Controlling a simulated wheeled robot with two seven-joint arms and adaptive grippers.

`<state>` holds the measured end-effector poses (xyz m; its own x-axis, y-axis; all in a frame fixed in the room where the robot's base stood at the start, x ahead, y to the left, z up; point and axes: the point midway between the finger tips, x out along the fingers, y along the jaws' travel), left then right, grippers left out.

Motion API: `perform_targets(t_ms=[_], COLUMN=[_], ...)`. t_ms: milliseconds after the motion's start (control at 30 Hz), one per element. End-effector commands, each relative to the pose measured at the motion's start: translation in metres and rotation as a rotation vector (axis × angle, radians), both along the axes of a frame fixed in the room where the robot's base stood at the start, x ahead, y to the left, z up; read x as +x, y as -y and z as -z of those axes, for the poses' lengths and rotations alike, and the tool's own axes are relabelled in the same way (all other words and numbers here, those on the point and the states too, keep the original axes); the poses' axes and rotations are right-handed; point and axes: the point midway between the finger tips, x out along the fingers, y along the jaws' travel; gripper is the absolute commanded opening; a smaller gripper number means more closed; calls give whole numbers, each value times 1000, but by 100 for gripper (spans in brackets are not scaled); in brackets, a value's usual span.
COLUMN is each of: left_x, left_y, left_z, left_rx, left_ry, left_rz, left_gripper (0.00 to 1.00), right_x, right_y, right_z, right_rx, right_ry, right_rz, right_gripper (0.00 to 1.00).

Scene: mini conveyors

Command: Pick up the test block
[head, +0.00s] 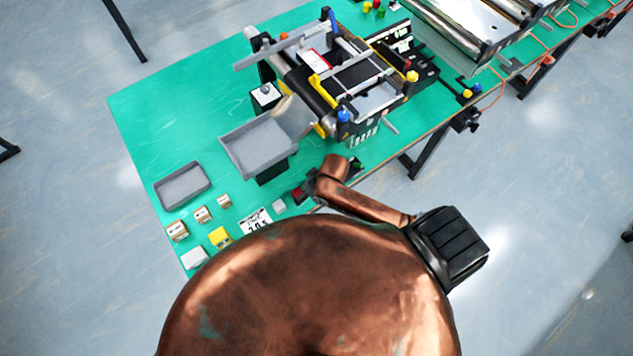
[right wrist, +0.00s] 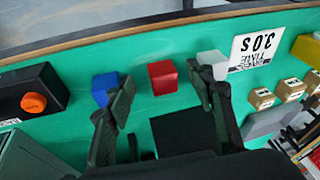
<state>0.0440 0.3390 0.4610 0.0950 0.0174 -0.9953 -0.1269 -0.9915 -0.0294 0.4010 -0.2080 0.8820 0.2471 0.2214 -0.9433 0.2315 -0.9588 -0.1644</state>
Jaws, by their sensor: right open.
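The frames do not mark which block is the test block. A red block (right wrist: 162,77) stands on the green table, roughly centred between the fingertips of my right gripper (right wrist: 163,88) in the right wrist view. The gripper is open and empty, and I cannot tell its height above the block. A blue block (right wrist: 101,86) is beside the left finger, partly hidden by it. A white block (right wrist: 213,62) is just beyond the right finger. In the head view my right gripper (head: 312,184) is near the table's front edge by the red block (head: 298,195). My left gripper is out of view.
A black box with an orange button (right wrist: 32,103) is at far left. The head view shows a grey tray (head: 183,187), several small boxes, a yellow block (head: 220,238) and a conveyor machine (head: 350,75). The table's far-left area is clear.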

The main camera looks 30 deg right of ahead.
Motion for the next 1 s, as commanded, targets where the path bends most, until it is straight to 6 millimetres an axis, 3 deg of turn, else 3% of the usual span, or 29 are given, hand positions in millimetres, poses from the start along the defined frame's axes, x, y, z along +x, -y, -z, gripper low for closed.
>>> perform_targets(t_ms=[167, 533, 1000], left_x=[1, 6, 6], left_y=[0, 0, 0], left_z=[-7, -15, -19], left_rx=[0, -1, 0], left_ry=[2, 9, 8], left_rz=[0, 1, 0], left_gripper=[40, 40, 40], right_x=[23, 41, 44], right_y=[0, 62, 66], right_z=[-13, -30, 16], right_rx=[-48, -202, -210], right_ry=[-85, -258, -270], right_rz=[-23, 120, 134], right_gripper=[49, 49, 49])
